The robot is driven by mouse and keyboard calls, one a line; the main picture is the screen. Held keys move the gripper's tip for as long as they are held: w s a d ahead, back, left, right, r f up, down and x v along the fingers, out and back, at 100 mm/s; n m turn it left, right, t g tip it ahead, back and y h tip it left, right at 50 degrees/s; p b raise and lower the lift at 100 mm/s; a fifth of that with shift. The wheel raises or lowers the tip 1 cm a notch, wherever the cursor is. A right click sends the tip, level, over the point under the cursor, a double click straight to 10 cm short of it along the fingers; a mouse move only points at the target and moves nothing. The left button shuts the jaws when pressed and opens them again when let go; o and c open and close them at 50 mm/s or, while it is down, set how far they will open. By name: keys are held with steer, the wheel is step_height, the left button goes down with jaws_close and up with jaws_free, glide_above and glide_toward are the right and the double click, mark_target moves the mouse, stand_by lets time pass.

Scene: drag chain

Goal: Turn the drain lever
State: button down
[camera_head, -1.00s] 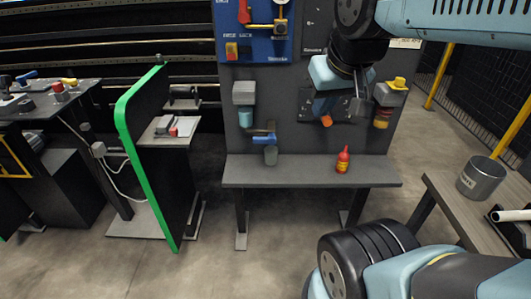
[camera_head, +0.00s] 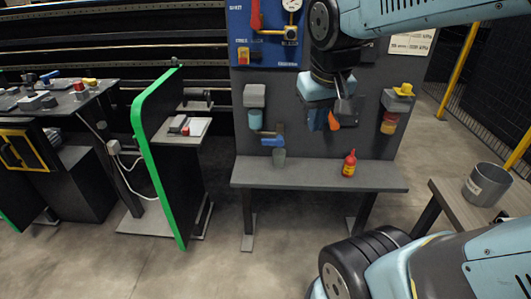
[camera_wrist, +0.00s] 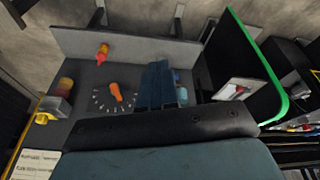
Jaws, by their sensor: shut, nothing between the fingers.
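A blue lever (camera_head: 273,142), which looks like the drain lever, sits on the grey upright panel at left in the head view, below a grey-topped unit with a pale blue bowl (camera_head: 255,120). A grey cup (camera_head: 279,158) is under the lever. My gripper (camera_head: 343,104) is shut and empty, in front of the panel to the right of the lever, apart from it. It overlaps the dial with an orange knob (camera_head: 334,121) in the picture. In the wrist view my gripper (camera_wrist: 161,85) is left of blue parts that it partly hides; the orange knob (camera_wrist: 116,92) is to its left.
A red bottle (camera_head: 349,164) stands on the grey shelf (camera_head: 290,177) below the panel. A yellow-topped unit (camera_head: 398,98) is at the panel's right. A green-edged partition (camera_head: 160,150) stands left, and a grey bucket (camera_head: 487,183) on a bench at right.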

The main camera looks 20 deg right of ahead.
steer(key=w+d+f+n+g+h, duration=0.1)
steer(key=w+d+f+g+h, duration=0.15)
steer(key=w+f+g, duration=0.35)
steer(key=w+d+f+n+g+h, duration=0.1)
steer(key=w+f+h, duration=0.25)
steer(key=f, duration=0.45)
steer(key=n+t+h, duration=0.2)
steer(key=n+t, duration=2.7)
steer(key=n, duration=0.1)
glide_toward(266, 144)
steer(key=x, duration=0.4)
steer(key=w+f+x, duration=0.1)
steer(key=shift+w+d+r, duration=0.2)
steer(key=shift+w+r, duration=0.05)
steer(key=shift+r, duration=0.05)
